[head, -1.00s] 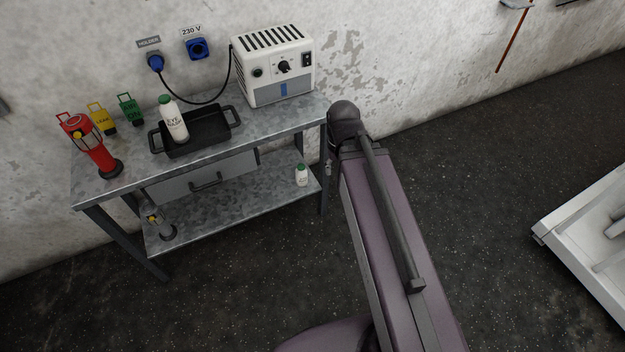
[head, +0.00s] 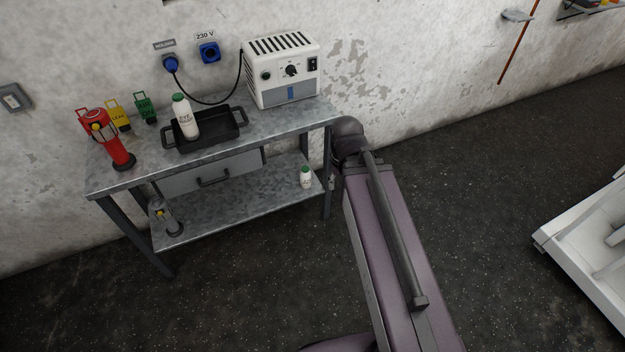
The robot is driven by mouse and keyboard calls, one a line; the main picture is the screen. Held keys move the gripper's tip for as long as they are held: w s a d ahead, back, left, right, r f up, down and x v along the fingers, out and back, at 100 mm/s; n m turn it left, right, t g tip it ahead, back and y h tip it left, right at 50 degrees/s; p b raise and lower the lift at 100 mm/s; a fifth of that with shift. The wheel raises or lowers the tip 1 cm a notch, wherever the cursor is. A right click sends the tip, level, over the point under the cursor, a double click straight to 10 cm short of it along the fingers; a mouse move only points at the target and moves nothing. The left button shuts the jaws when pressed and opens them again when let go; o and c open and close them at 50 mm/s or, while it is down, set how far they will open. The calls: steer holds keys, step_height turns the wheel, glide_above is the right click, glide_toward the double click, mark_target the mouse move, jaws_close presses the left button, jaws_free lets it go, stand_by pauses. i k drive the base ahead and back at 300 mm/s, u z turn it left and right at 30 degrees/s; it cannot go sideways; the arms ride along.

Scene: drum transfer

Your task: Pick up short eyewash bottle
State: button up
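A short white eyewash bottle (head: 305,178) with a green cap stands upright on the lower shelf (head: 240,207) of the metal workbench, near its right end. A taller white eyewash bottle (head: 185,118) with a green cap stands in the black tray (head: 234,133) on the bench top. My arm reaches up from the bottom of the head view to the right end of the bench. My gripper is not clearly seen; the arm's far end hides part of the bench's right side.
A drawer (head: 208,173) hangs above the lower shelf. A grey object (head: 165,219) stands at the shelf's left. A white container (head: 590,235) is at right.

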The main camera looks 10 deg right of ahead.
mark_target(306, 174)
steer(key=u, duration=0.1)
steer(key=i, duration=0.9)
steer(key=z, duration=0.05)
